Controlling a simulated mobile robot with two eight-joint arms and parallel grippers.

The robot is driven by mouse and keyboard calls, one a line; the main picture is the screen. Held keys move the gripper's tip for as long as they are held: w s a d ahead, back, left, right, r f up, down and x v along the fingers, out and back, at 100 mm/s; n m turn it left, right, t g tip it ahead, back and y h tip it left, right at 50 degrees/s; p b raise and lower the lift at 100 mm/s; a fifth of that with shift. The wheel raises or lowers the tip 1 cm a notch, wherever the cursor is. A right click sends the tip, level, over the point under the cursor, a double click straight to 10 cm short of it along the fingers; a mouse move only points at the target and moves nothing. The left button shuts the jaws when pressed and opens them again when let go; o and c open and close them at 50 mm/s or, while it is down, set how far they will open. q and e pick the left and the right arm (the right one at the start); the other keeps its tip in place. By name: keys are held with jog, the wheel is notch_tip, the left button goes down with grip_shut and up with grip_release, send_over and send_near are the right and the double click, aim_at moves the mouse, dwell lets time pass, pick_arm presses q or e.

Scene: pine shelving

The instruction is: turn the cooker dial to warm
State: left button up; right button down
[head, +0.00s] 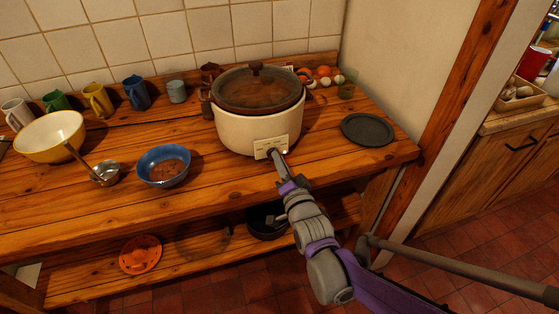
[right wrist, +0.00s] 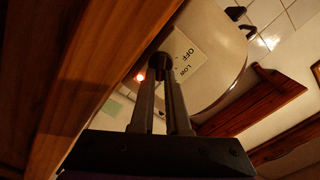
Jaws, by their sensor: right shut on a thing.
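The cooker (head: 258,130) is a cream pot with a dark lid (head: 257,88), standing on the wooden counter. Its pale control panel (head: 266,145) faces the front. My right gripper (head: 276,154) reaches up to this panel. In the right wrist view my right gripper (right wrist: 160,80) is shut on the dark dial (right wrist: 160,61). The panel (right wrist: 187,55) there reads OFF and LOW beside the dial, and a small orange light (right wrist: 140,77) glows. The dial's pointer and the WARM mark cannot be made out. My left gripper is not in view.
A blue bowl (head: 163,165), a ladle (head: 103,173) and a yellow bowl (head: 50,137) stand left of the cooker. Several mugs line the wall. A dark plate (head: 367,129) lies to the right. A lower shelf (head: 180,252) holds an orange item (head: 141,255) and a dark pan (head: 266,222).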

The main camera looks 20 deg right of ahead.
jog(key=shift+f+m, duration=0.1)
jog(key=shift+m, duration=0.4)
jog(key=c, duration=0.9)
grip_release()
jog(key=shift+s, duration=0.15)
jog(key=s+p, duration=0.1)
jog(key=s, duration=0.9)
jog(key=shift+s+d, duration=0.2)
jog(key=shift+s, duration=0.1)
